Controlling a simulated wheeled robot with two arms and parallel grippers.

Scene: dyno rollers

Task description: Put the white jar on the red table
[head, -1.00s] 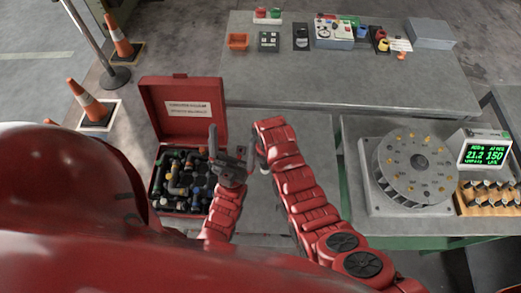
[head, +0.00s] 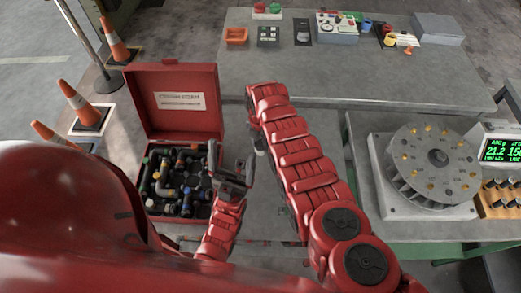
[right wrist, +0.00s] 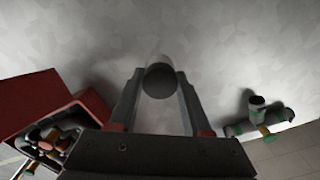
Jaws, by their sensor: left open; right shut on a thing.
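My right gripper (right wrist: 158,105) is shut on a pale cylinder with a dark end (right wrist: 159,77), which looks like the white jar. In the head view the right gripper (head: 254,125) is over the grey table between the red case and the dial; my arm hides most of it and a small pale part of the jar (head: 261,142) shows below it. My left gripper (head: 232,165) is open and empty, at the right side of the case. No red table is clearly in view; the tabletops look grey.
An open red case (head: 172,125) holds several pipe fittings; its lid stands upright. A fitting (right wrist: 262,120) lies right of the jar in the wrist view. A dial machine (head: 430,165) stands at right. A long grey table (head: 340,80) at the back has a bare front half.

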